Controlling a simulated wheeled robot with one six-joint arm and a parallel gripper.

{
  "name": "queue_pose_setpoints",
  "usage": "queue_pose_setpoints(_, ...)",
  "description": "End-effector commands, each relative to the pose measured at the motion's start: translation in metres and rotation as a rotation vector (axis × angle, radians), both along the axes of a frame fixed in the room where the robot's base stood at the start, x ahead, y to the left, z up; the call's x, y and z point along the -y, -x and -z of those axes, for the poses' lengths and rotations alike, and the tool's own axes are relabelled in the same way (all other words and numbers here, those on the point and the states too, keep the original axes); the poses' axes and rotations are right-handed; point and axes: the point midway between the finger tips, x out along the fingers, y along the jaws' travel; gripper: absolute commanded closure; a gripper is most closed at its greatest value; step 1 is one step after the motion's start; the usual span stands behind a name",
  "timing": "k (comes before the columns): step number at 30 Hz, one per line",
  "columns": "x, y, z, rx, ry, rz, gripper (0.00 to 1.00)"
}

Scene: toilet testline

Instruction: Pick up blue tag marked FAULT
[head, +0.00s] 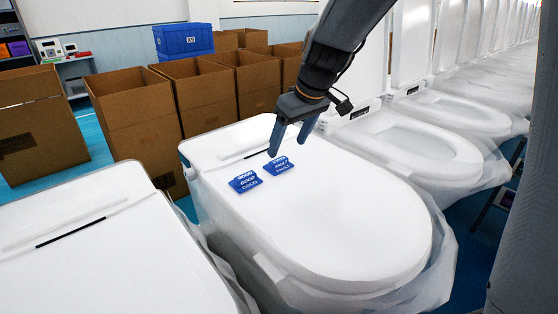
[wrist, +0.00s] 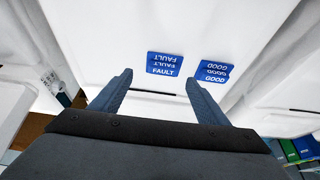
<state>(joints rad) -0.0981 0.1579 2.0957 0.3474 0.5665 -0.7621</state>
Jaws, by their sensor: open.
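A blue tag marked FAULT (head: 278,166) lies on the white lid of the closed toilet in the head view. It also shows in the wrist view (wrist: 164,64), above and between my fingers. A second blue tag, marked GOOD (head: 245,182), lies beside it to the left in the head view and to the right in the wrist view (wrist: 215,72). My gripper (head: 289,139) is open and empty, with its fingers pointing down just above the FAULT tag. Its two fingers (wrist: 156,92) show apart in the wrist view, touching neither tag.
The closed toilet lid (head: 340,230) is otherwise clear, with a thin black slot near its back. Another lid (head: 90,250) is at the lower left. Open toilets (head: 410,145) stand in a row to the right. Cardboard boxes (head: 140,115) and a blue crate (head: 183,40) stand behind.

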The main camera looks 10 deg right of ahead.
Motion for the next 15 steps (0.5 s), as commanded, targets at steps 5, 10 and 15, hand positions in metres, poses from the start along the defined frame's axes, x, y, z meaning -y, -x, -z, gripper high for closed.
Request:
queue_pose_setpoints(5,-0.006,-0.003,0.013,-0.003,0.0,-0.001,0.31)
queue_pose_setpoints(10,-0.013,-0.009,0.029,-0.005,0.0,0.0,0.31)
queue_pose_setpoints(15,-0.017,-0.016,0.047,-0.002,0.0,0.002,0.31)
